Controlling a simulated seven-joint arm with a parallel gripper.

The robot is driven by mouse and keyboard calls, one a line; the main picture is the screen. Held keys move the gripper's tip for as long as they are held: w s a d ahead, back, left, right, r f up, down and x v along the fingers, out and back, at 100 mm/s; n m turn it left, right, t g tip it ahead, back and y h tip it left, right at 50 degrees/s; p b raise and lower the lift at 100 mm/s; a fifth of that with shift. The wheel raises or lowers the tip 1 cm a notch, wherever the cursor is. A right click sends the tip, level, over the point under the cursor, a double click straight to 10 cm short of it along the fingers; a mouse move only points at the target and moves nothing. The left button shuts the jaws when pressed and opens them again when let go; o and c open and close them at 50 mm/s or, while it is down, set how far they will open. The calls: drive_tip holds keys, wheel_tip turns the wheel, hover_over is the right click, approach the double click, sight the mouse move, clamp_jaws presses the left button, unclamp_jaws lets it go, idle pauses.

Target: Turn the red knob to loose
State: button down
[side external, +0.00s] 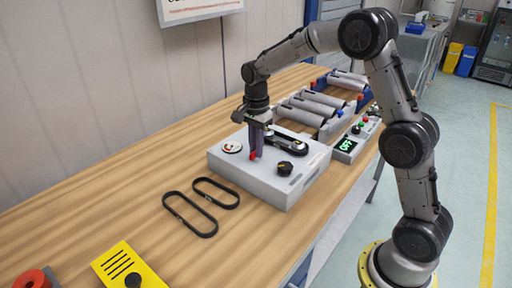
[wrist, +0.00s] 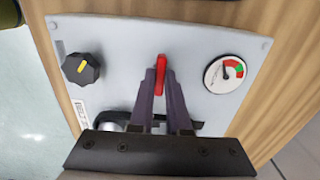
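The red knob (wrist: 161,74) is a narrow upright bar on the grey box (wrist: 120,40); in the side view the red knob (side external: 252,155) shows at the fingertips. My gripper (wrist: 161,82) points down at the box, with one dark purple finger on each side of the knob and no clear gap. It appears shut on the knob; in the side view my gripper (side external: 257,150) hides part of it. A round gauge (wrist: 224,74) with red and green sectors sits beside the knob. Its needle points roughly up in the wrist view.
A black knob (wrist: 81,68) with a yellow mark sits on the box. A black belt mechanism (side external: 287,145) lies behind my gripper. Two loose black belts (side external: 190,213) lie on the table. A control box (side external: 347,146) reads OFF, near grey rollers (side external: 310,108).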

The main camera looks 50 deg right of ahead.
drive_tip(key=shift+n, duration=0.3)
drive_tip(key=n, duration=0.8)
drive_tip(key=shift+r+n, duration=0.1)
drive_tip(key=shift+n, duration=0.3)
drive_tip(key=n, duration=0.4)
drive_tip(key=shift+n, duration=2.2)
drive_tip(key=c, duration=0.9)
unclamp_jaws()
